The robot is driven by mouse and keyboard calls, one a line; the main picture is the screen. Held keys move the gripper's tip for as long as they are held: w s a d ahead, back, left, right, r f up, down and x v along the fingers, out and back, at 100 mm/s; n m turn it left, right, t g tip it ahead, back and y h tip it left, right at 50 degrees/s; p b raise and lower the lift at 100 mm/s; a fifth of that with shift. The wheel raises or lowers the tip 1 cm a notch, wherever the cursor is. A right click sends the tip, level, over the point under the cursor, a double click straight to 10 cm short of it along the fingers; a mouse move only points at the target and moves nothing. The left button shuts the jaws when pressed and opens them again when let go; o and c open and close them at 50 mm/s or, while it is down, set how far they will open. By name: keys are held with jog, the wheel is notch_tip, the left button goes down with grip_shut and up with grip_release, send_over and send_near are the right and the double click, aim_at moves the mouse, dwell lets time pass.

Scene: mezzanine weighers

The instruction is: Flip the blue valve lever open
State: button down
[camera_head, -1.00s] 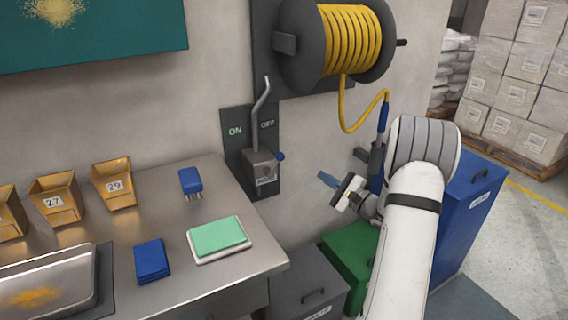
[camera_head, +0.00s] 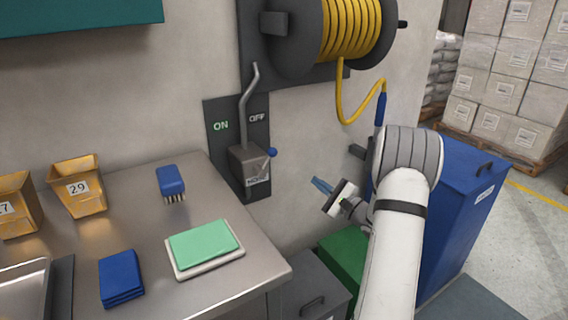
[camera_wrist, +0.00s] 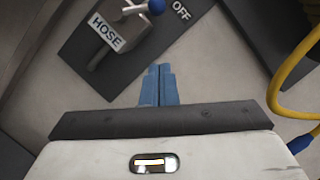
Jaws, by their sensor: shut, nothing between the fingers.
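The valve is a grey box (camera_head: 249,168) labelled HOSE on a dark wall plate (camera_head: 223,144) marked ON at left and OFF at right. A short lever with a blue ball end (camera_head: 272,152) sticks out to the right, on the OFF side. In the wrist view the blue ball (camera_wrist: 155,5) is at the top edge, partly cut off, beside the HOSE label. My gripper (camera_head: 319,184) has blue fingers, shut and empty, to the right of and below the ball, apart from it. The wrist view shows the fingertips (camera_wrist: 157,69) together, pointing toward the plate.
A bent grey pipe (camera_head: 247,105) rises from the valve box. A hose reel (camera_head: 350,30) hangs above, its yellow hose (camera_head: 342,105) running down behind my arm. A steel bench (camera_head: 205,215) with a brush (camera_head: 171,182) and a green pad (camera_head: 203,243) stands left. Bins stand below.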

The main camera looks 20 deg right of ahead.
send_near(268, 161)
jog(key=w+d, duration=0.4)
jog(key=w, duration=0.1)
jog(key=w+a+r, duration=0.2)
jog(key=a, duration=0.1)
jog(key=shift+r, duration=0.1)
